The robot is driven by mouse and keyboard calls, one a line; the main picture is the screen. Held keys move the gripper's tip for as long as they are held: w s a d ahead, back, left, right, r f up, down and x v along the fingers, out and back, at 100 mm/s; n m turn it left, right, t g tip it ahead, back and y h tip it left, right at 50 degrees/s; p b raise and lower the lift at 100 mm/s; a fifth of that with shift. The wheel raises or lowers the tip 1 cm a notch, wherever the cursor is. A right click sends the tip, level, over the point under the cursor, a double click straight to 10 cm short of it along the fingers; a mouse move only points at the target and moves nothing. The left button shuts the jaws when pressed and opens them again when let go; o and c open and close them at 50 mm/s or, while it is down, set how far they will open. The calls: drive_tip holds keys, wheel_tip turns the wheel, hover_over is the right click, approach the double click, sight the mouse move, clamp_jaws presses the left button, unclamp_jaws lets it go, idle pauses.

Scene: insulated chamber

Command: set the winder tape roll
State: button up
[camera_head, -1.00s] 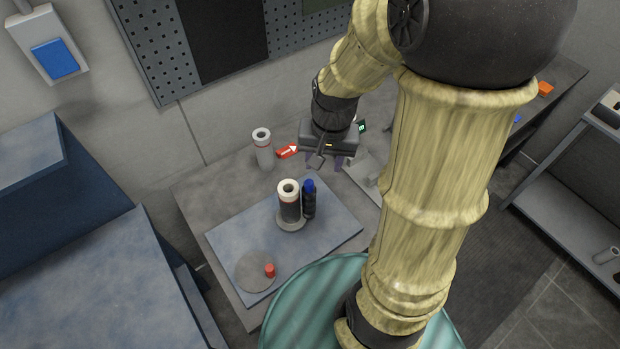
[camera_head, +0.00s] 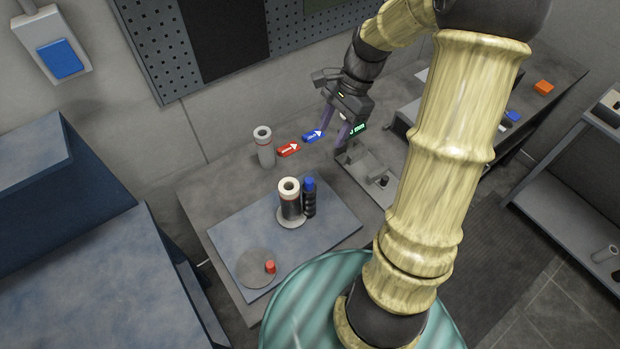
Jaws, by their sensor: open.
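A dark roll with a white top ring (camera_head: 289,200) stands upright on a round grey disc (camera_head: 291,222) on the blue-grey plate (camera_head: 235,225). A black cylinder with a blue cap (camera_head: 309,197) stands right beside it. A paler upright roll (camera_head: 265,148) stands on the bench behind the plate. I cannot tell which of these is the tape roll. A flat disc with a red knob (camera_head: 270,267) lies at the plate's front left. My gripper (camera_head: 334,132) is open, with nothing visible between its purple fingers. It hangs over the back of the bench, right of the paler roll.
A red arrow tag (camera_head: 288,150) and a blue arrow tag (camera_head: 312,136) lie beside the paler roll. A small green display (camera_head: 358,129) and a grey tray with small parts (camera_head: 362,176) are near my gripper. An orange block (camera_head: 544,87) sits far right. My arm covers part of the right side.

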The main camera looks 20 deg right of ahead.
sight(310, 179)
drive_tip(key=p+x, duration=0.3)
drive_tip(key=x, duration=1.3)
drive_tip(key=shift+f, duration=0.35)
clamp_jaws()
